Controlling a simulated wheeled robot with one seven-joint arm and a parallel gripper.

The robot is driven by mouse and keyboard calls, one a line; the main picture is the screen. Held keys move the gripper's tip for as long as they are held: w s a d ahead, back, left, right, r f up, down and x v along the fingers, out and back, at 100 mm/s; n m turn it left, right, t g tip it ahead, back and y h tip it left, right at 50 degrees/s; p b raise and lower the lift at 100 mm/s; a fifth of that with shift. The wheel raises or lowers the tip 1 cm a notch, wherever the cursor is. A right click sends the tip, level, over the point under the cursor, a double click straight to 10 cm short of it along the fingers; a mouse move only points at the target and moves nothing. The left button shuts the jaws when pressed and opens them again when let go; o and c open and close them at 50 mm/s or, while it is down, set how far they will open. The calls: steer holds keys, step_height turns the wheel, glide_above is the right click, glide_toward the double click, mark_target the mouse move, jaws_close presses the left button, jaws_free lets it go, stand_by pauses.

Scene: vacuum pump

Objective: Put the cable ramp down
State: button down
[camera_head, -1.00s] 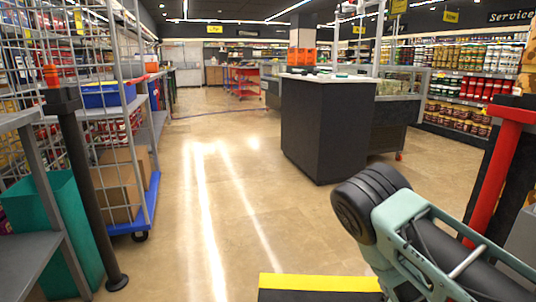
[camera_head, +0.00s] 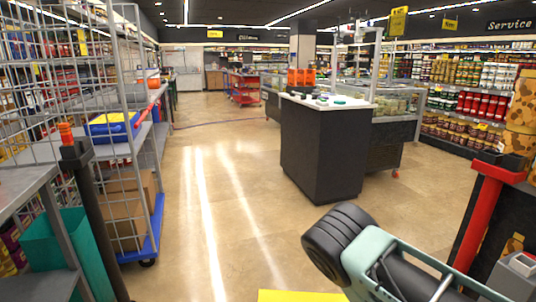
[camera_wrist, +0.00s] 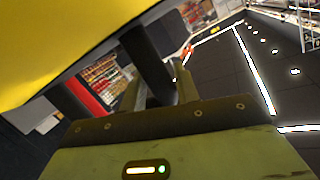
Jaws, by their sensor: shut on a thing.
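The cable ramp (camera_head: 300,296) shows as a yellow strip at the bottom edge of the head view, beside my arm; the rest of it is cut off by the frame. In the wrist view, its broad yellow face (camera_wrist: 65,40) fills the upper left, close to the camera. My gripper (camera_wrist: 152,78) reaches up to the ramp in the wrist view and is shut on it. The ramp hides part of the fingers. The gripper itself is out of the head view, where only my arm shows at lower right.
Open tan floor (camera_head: 220,215) runs ahead. A dark counter (camera_head: 322,150) stands right of centre. A wire cage cart (camera_head: 130,200) with boxes is at left, near a black post (camera_head: 95,220) and a teal bin (camera_head: 65,245). A red-topped post (camera_head: 480,215) stands at right.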

step_height(320, 180, up, 12)
steer(key=s+p, duration=0.2)
steer(key=p, duration=0.8)
steer(key=shift+s, duration=0.35)
steer(key=shift+f, duration=0.1)
steer(key=shift+d, duration=0.15)
steer(key=shift+f, duration=0.1)
